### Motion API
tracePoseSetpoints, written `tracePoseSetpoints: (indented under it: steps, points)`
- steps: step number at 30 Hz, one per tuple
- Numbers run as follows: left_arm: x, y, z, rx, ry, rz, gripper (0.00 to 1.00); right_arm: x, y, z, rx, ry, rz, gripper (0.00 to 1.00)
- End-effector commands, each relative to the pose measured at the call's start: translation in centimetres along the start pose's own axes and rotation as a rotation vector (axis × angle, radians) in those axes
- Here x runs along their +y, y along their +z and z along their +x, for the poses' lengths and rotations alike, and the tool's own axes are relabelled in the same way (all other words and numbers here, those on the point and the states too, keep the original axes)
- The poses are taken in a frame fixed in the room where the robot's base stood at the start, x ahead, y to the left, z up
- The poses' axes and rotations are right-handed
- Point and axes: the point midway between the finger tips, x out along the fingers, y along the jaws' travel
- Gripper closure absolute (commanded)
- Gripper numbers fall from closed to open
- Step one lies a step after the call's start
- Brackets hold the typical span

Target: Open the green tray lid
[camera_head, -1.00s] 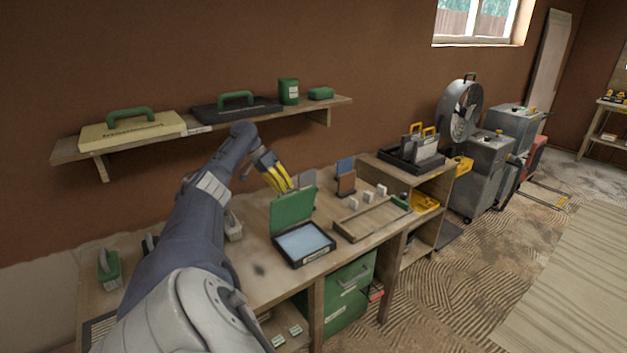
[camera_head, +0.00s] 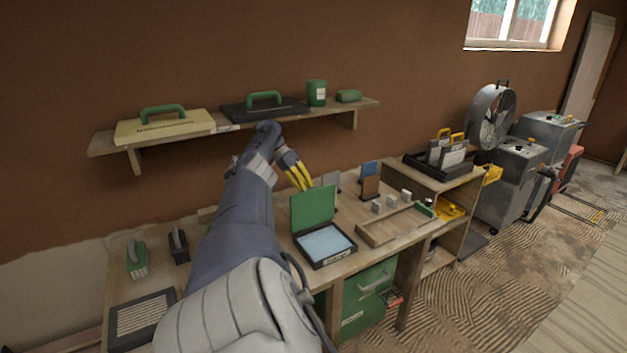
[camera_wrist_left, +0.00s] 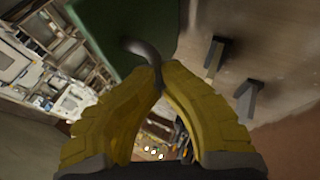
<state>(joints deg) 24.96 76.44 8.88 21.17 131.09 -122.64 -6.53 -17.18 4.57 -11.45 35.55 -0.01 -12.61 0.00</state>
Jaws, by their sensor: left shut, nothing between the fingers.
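The green tray lid (camera_head: 313,206) stands raised, nearly upright, at the back edge of the black tray (camera_head: 326,258) on the workbench. The tray's pale blue inside is uncovered. My left gripper (camera_head: 306,188) is above and behind the lid's top edge, with its yellow fingers pointing down and to the right. In the left wrist view my left gripper (camera_wrist_left: 158,72) has its fingertips together with nothing between them. My right gripper is not in view.
A shelf (camera_head: 225,128) with handled cases runs above. Green-handled tools (camera_head: 137,260) and a dark-framed grate (camera_head: 140,317) lie at left.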

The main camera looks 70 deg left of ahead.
Motion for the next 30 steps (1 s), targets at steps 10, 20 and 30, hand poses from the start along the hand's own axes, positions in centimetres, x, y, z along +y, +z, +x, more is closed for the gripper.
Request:
tracePoseSetpoints:
  steps: [10,20,30]
  points:
    - [-1.07,1.9,0.5,-0.028,-0.002,-0.02,1.0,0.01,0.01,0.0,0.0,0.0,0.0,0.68]
    - [-1.13,1.98,0.45,-0.027,-0.002,-0.021,1.0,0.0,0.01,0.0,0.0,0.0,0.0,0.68]
    - [-1.05,1.73,0.24,-0.02,-0.002,-0.019,0.71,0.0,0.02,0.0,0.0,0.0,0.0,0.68]
